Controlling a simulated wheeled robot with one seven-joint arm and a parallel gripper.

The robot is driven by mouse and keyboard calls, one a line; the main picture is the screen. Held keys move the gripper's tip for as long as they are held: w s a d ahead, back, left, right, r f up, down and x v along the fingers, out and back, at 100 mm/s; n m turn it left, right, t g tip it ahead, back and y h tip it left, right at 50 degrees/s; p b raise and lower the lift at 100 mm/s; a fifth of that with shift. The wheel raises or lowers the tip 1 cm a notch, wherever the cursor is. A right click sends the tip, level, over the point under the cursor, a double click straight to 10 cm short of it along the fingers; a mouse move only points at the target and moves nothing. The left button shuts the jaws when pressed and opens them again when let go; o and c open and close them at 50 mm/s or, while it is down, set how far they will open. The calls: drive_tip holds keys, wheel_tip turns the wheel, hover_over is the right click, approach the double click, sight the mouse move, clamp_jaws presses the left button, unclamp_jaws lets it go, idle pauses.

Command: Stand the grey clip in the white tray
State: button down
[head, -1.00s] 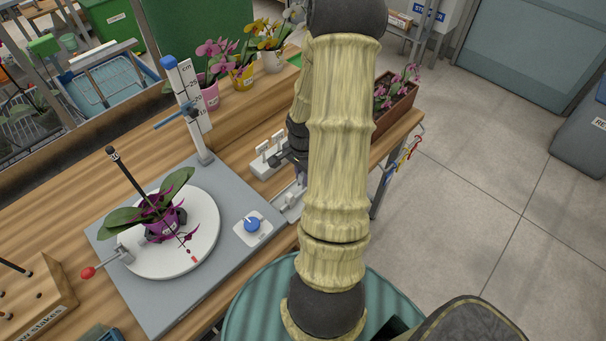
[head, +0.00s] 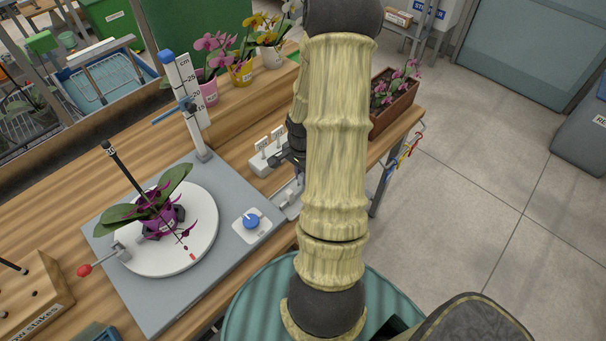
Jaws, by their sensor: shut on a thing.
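My gripper (head: 287,158) is at the right of the bench, partly hidden behind my own forearm. Its dark fingers point left, close beside a white block with upright tags (head: 262,162). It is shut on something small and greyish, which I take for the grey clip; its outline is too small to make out. A pale, shallow tray-like piece (head: 285,204) lies just below the gripper in the picture, beside the grey base plate. It may be the white tray, and my arm hides its right part. I cannot tell any contact between clip and tray.
A potted orchid with a dark stake stands on a white turntable (head: 203,240) on the grey base plate (head: 170,300). A measuring post (head: 188,105) rises behind, a blue knob (head: 251,221) sits in front. Flowerpots line the back; a brown planter (head: 393,112) stands right.

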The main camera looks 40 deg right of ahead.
drive_tip(key=shift+f+b, duration=0.95)
drive_tip(key=shift+f, duration=0.4)
idle(1.1)
drive_tip(key=c, duration=1.3)
unclamp_jaws()
drive_tip(key=shift+o, duration=0.2)
wheel_tip(320, 180, up, 17)
drive_tip(key=shift+r+p, duration=0.2)
drive_tip(key=shift+p, duration=0.25)
